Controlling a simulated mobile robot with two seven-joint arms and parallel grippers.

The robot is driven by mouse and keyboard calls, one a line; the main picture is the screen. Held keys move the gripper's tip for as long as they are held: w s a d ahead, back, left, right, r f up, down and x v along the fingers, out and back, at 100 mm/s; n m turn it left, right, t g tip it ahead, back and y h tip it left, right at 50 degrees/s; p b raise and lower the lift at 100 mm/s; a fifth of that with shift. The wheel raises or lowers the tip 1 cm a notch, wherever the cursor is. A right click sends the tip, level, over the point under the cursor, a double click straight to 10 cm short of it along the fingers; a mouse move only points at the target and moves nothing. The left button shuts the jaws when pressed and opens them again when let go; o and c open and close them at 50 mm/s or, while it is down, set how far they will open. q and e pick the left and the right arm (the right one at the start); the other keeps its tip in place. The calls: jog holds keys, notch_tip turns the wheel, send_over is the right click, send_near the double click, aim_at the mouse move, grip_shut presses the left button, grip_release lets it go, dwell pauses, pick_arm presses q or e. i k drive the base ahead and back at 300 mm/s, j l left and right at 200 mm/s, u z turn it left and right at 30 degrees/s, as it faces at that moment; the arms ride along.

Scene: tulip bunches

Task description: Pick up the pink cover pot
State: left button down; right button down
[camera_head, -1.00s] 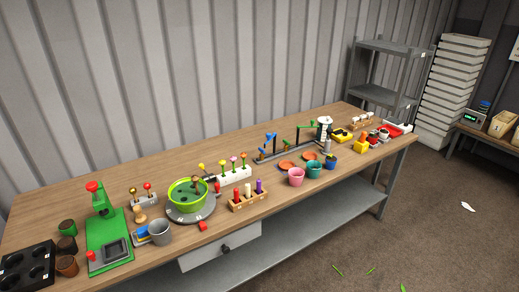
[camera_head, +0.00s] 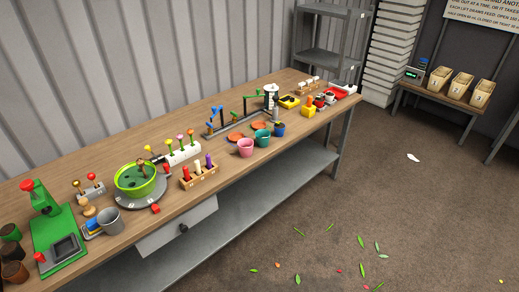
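The pink cover pot (camera_head: 245,148) stands upright near the front edge of the long wooden workbench, at about the middle of the view. A teal pot (camera_head: 262,138) stands just to its right, and a blue pot (camera_head: 279,129) stands right of that. Neither of my grippers shows in the head view.
The wooden bench (camera_head: 95,158) carries a green bowl (camera_head: 136,180) on a grey turntable, a wooden block with coloured pegs (camera_head: 199,175) and a green press (camera_head: 52,225). A drawer (camera_head: 178,229) is below.

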aim_at(244, 151)
jog(key=i+l, duration=0.25)
jog(key=i, duration=0.2)
jog(key=i+l+u, duration=0.1)
jog(key=i, duration=0.4)
jog(key=l, duration=0.1)
